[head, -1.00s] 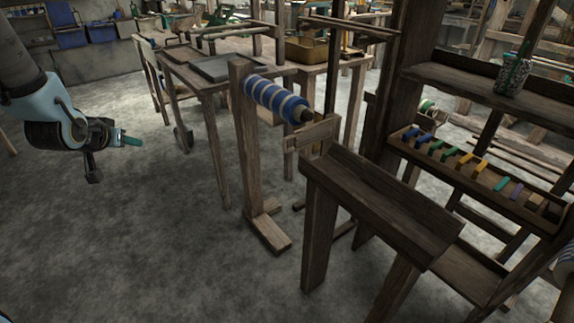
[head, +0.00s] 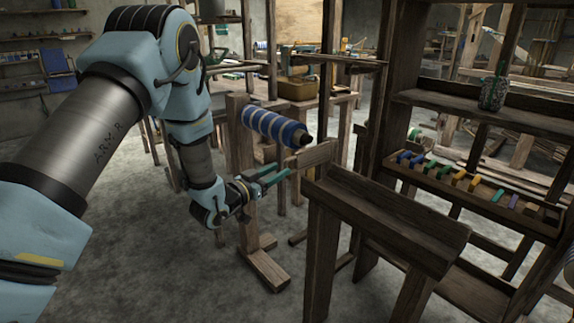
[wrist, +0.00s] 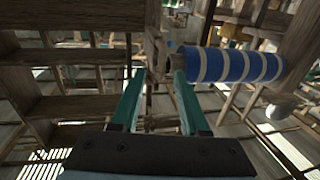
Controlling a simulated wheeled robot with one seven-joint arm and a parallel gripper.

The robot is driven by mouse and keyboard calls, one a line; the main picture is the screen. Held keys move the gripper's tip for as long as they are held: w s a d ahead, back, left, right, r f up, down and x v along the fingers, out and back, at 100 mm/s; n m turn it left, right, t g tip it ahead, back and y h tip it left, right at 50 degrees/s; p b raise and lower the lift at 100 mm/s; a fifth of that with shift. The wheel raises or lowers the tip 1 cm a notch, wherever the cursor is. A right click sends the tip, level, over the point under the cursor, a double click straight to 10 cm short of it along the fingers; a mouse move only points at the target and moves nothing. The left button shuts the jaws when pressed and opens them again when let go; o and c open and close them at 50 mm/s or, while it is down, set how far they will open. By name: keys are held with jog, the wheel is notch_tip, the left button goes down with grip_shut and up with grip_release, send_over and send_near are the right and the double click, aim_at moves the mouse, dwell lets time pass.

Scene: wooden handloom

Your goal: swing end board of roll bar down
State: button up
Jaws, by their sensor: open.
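The roll bar carries a blue and white striped roll (head: 275,127) and sits on a wooden post. The end board (head: 310,157) is a short plank at the roll's right, dark-tipped end, standing out sideways and roughly level. My gripper (head: 276,178) is open and empty, just left of the end board and below the roll. In the wrist view the two green fingers (wrist: 158,75) are spread apart, with the striped roll (wrist: 232,66) beyond and right of them. A narrow wooden piece shows beyond the finger gap; I cannot tell if it is the end board.
A wooden bench (head: 385,220) stands close to the right of the end board. Behind it is a shelf rack with a tray of coloured pieces (head: 465,185) and a patterned jar (head: 494,92). The post's foot (head: 264,268) rests on the floor below my gripper.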

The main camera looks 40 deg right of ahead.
aim_at(286, 166)
jog(key=shift+w+d, duration=0.2)
jog(key=shift+d, duration=0.95)
jog(key=shift+w+d, duration=0.2)
jog(key=shift+d, duration=0.95)
grip_shut()
